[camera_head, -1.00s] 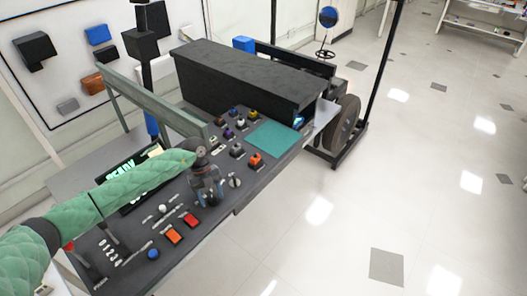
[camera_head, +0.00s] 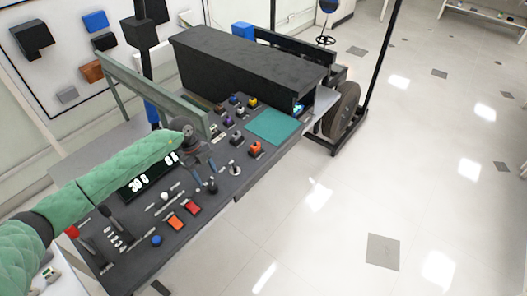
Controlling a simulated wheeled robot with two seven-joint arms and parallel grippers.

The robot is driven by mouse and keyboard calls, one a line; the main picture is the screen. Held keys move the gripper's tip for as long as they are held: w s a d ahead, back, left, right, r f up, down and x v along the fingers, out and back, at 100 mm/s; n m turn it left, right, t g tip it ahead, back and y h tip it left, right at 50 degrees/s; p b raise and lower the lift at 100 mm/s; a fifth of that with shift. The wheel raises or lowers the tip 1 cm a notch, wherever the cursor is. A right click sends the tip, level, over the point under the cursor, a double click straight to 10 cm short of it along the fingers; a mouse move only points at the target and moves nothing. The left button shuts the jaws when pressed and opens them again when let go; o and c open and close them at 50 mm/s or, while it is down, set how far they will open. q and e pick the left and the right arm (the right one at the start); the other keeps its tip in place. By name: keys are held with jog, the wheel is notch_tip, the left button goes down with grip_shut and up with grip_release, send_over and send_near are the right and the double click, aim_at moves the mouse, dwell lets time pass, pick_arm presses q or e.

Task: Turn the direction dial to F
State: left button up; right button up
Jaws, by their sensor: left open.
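The dark sloping control panel (camera_head: 225,208) carries several knobs, levers and buttons. My left arm, in a green quilted sleeve, comes in from the left. My left gripper (camera_head: 204,174) is open and points down over the middle of the panel. A small dark knob (camera_head: 212,187) stands at its fingertips; I cannot tell whether they touch. A pale-topped knob (camera_head: 234,168) stands just to the right, clear of the gripper. The dial lettering is too small to read, so I cannot tell which knob is the direction dial or where it points. My right gripper is not in view.
Red (camera_head: 193,208) and orange (camera_head: 175,221) buttons and a blue button (camera_head: 156,241) lie in front. A lit display (camera_head: 140,186) is partly hidden behind my arm. A green bar (camera_head: 150,92) and a long black box (camera_head: 245,68) stand behind. Open floor lies right.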

pick_arm(q)
jog(key=s+d+r+m+t+h, duration=0.1)
jog(key=s+d+r+h, duration=0.2)
jog(key=d, duration=0.5)
jog(key=s+d+r+t+h, duration=0.1)
jog(key=d+r+h, duration=0.35)
jog(key=d, duration=0.45)
jog(key=d+r+n+t+h, duration=0.4)
jog(key=r+n+t+h, duration=0.2)
jog(key=r+t, duration=0.5)
jog(key=shift+s+d+n+b, duration=0.15)
jog(key=shift+s+n+b, duration=0.15)
jog(key=shift+b, duration=0.05)
jog(key=shift+t+h, duration=0.25)
jog(key=shift+t, duration=0.15)
